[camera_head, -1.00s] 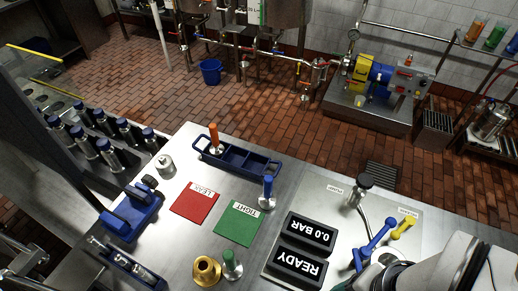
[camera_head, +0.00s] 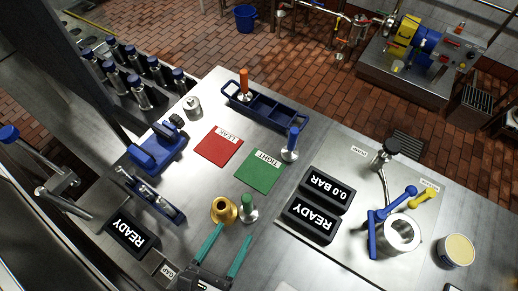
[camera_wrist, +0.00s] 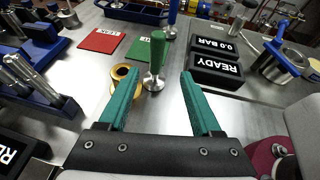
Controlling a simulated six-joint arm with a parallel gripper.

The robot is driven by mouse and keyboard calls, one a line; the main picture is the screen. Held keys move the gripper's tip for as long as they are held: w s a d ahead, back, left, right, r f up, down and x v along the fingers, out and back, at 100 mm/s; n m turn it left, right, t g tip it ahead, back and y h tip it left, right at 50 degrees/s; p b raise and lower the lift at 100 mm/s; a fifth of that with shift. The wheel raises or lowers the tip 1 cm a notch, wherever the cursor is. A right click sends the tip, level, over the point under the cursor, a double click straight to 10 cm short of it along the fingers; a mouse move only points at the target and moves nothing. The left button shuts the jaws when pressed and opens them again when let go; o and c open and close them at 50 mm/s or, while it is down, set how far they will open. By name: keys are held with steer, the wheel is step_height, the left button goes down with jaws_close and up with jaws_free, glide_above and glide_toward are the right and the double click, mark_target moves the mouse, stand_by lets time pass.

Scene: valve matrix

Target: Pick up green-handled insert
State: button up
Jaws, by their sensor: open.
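The green-handled insert (camera_head: 248,208) stands upright on the steel table, its green grip above a round metal base. It touches or nearly touches the brass ring part (camera_head: 223,210) on its left. In the wrist view the green-handled insert (camera_wrist: 156,62) stands ahead, between the lines of my two teal fingers. My gripper (camera_head: 225,245) is open and empty, on the near side of the insert. In the wrist view my gripper (camera_wrist: 157,85) has its fingers wide apart, the brass ring (camera_wrist: 122,78) partly hidden behind the left finger.
A blue tray (camera_head: 283,123) holds an orange-handled insert (camera_head: 244,84). A blue-handled insert (camera_head: 291,143) stands by the green TIGHT card (camera_head: 260,172); the red LEAK card (camera_head: 218,146) lies left. Black displays (camera_head: 310,223) stand right of the insert, a blue rack (camera_head: 150,195) left.

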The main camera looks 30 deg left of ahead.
mark_target(249, 209)
steer(key=x, duration=0.7)
steer(key=shift+w+f, duration=0.2)
steer(key=shift+w, duration=0.15)
steer(key=x, duration=0.5)
steer(key=shift+w+a+f, duration=0.1)
steer(key=shift+w+a, duration=0.15)
steer(key=shift+a, duration=0.2)
jaws_close()
